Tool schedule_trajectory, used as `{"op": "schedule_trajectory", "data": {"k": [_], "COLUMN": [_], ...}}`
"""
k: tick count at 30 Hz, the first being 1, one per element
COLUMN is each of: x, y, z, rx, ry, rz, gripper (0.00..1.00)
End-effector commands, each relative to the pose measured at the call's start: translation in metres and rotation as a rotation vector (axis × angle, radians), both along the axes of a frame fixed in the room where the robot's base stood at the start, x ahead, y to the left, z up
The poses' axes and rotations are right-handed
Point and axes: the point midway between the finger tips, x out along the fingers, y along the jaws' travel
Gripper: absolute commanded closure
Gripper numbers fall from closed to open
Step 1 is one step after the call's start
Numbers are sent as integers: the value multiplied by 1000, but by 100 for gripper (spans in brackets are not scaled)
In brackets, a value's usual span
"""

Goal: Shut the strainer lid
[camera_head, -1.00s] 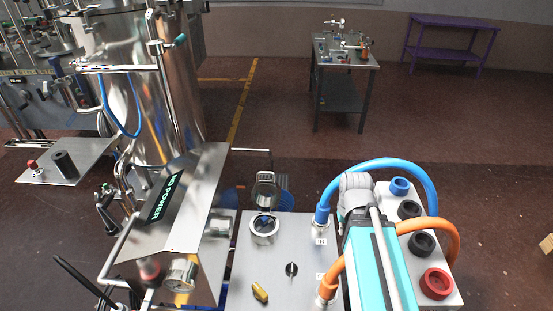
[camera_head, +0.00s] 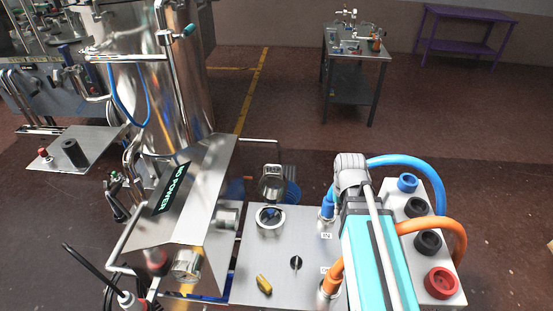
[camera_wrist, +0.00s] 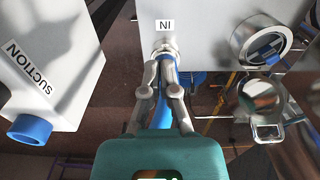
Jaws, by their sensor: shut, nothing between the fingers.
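In the head view my gripper (camera_head: 351,172) is right of the strainer and lid, apart from both. Its fingertips are hard to make out there.
The blue hose (camera_head: 408,162) and orange hose (camera_head: 455,237) arch from the steel panel (camera_head: 250,275) to a box with coloured ports (camera_head: 440,283). A yellow handle (camera_head: 264,284) and black knob (camera_head: 296,262) are on the panel.

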Motion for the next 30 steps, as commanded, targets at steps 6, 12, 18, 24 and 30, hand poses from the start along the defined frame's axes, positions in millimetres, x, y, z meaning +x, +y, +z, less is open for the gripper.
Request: {"op": "schedule_trajectory", "data": {"k": [6,12,18,24,30], "x": [82,162,221,247,249], "y": [42,104,166,200,205], "z": [29,57,77,86,86], "rx": [-5,-7,-4,0,1], "ry": [-28,-63,-93,-108,-111], "rz": [1,-10,-21,-30,-32], "gripper": [100,100,100,100,100]}}
